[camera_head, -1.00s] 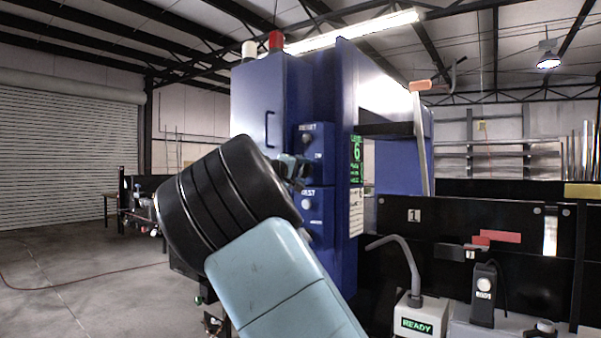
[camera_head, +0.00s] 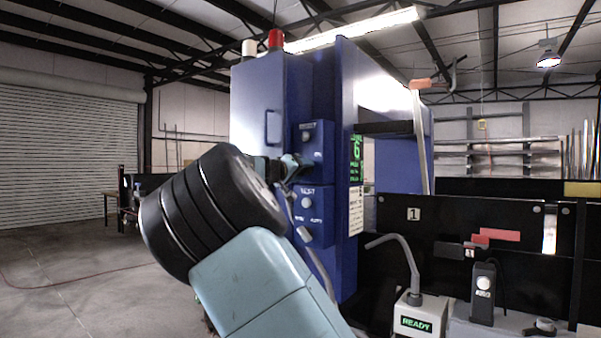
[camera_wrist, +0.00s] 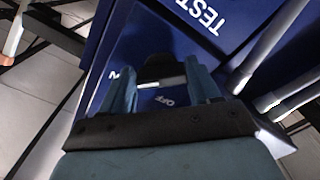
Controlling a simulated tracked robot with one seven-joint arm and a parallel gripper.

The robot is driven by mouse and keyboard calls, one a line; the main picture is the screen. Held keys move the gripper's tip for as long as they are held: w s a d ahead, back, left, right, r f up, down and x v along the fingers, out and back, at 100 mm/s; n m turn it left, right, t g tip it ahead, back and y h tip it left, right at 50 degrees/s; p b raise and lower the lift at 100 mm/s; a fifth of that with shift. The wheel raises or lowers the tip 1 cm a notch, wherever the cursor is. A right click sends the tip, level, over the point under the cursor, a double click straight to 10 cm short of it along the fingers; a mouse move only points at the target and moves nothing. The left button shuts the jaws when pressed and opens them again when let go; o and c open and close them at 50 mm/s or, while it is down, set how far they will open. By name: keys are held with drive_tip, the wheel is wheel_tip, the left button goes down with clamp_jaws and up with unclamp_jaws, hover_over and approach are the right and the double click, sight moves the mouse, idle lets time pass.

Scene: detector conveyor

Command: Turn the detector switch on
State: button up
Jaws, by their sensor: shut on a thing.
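The detector's tall blue cabinet (camera_head: 345,90) stands in the middle of the head view, with control boxes on its front. My gripper (camera_head: 292,166) is at the lower part of the upper box (camera_head: 317,137), and hides the switch there. In the wrist view, the two fingers of my gripper (camera_wrist: 163,88) stand on either side of a black switch knob (camera_wrist: 165,68) and are shut on it. A pale line crosses below the knob. An OFF label (camera_wrist: 163,100) and the N of another label show beside it. I cannot tell the switch's setting.
A lower box labelled TEST (camera_head: 318,225) with a white button sits under the upper box. A grey box reading READY (camera_head: 417,322) with a bent grey lever stands at right, by the black conveyor side (camera_head: 400,213). The floor at left is open.

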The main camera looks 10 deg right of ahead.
drive_tip(key=shift+a, duration=0.1)
drive_tip(key=o, duration=0.8)
drive_tip(key=shift+w+f, duration=0.1)
drive_tip(key=shift+w, duration=0.05)
drive_tip(key=shift+o, duration=1.3)
drive_tip(key=v, duration=1.3)
drive_tip(key=shift+s+a, duration=0.25)
drive_tip(key=shift+s, duration=0.05)
